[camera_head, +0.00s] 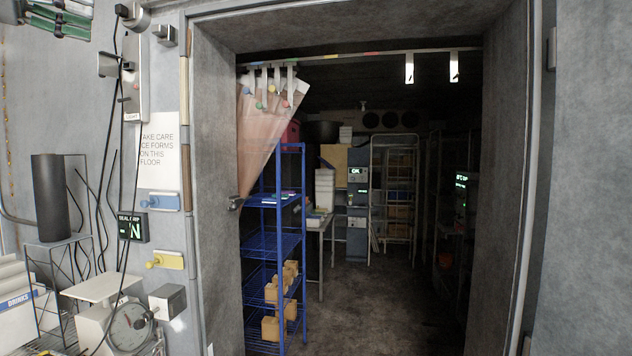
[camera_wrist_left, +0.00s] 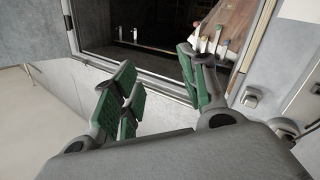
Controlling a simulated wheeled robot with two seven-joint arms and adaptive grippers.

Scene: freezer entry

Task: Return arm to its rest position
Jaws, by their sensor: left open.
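My left gripper (camera_head: 62,18) shows at the top left corner of the head view, only in part, with green finger pads. In the left wrist view my left gripper (camera_wrist_left: 160,78) has its fingers spread wide apart, with nothing between them. It is in the air, apart from the wall and the doorway. The arm behind it is mostly out of the head view. My right gripper and right arm are in neither view.
A strip curtain (camera_head: 268,125) is gathered to the left of the freezer doorway, near a hook (camera_head: 236,203). Inside stand blue shelves (camera_head: 274,243) with boxes. A scale (camera_head: 128,325) and a black cylinder (camera_head: 50,198) are at the left. The doorway floor (camera_head: 370,305) is clear.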

